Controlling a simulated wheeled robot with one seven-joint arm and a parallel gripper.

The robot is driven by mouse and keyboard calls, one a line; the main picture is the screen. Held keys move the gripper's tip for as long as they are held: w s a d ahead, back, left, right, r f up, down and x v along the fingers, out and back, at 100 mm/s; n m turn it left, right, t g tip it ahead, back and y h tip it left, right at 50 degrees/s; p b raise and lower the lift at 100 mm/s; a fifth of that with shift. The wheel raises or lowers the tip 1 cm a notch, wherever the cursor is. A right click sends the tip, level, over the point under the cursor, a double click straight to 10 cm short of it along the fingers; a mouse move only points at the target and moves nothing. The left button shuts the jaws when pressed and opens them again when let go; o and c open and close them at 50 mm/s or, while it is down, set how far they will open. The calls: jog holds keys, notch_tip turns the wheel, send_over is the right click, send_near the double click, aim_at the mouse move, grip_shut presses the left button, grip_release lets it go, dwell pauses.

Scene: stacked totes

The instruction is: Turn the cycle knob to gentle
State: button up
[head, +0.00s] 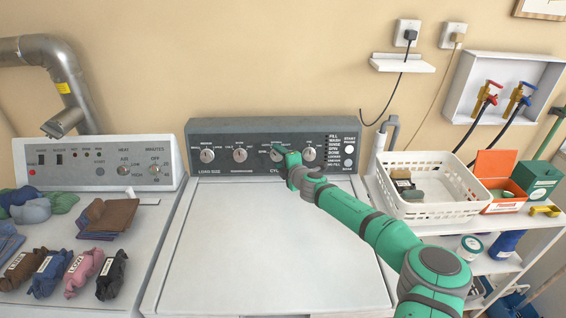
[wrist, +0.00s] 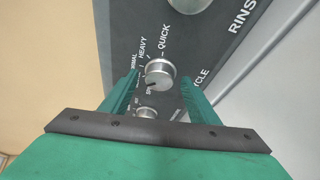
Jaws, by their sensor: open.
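The cycle knob (wrist: 160,72) is a round silver knob on the washer's dark control panel (head: 345,128). Labels reading QUICK, HEAVY and NORMAL show around it in the wrist view; I cannot read a gentle label. A dark mark on its face points toward the lower left of that view. My green gripper (wrist: 158,84) is open, with one finger on each side of the knob; I cannot tell whether they touch it. In the head view my gripper (head: 281,152) covers most of this knob.
Other silver knobs sit on the same panel: load size (head: 207,155), temperature (head: 240,155) and one to the right (head: 308,154). The washer lid (head: 260,240) below is clear. A white basket (head: 430,205) stands on the right shelf, and a dryer panel (head: 110,163) is at left.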

jog(key=v, duration=1)
jog(key=shift+s, duration=0.25)
jog(key=shift+d, duration=0.15)
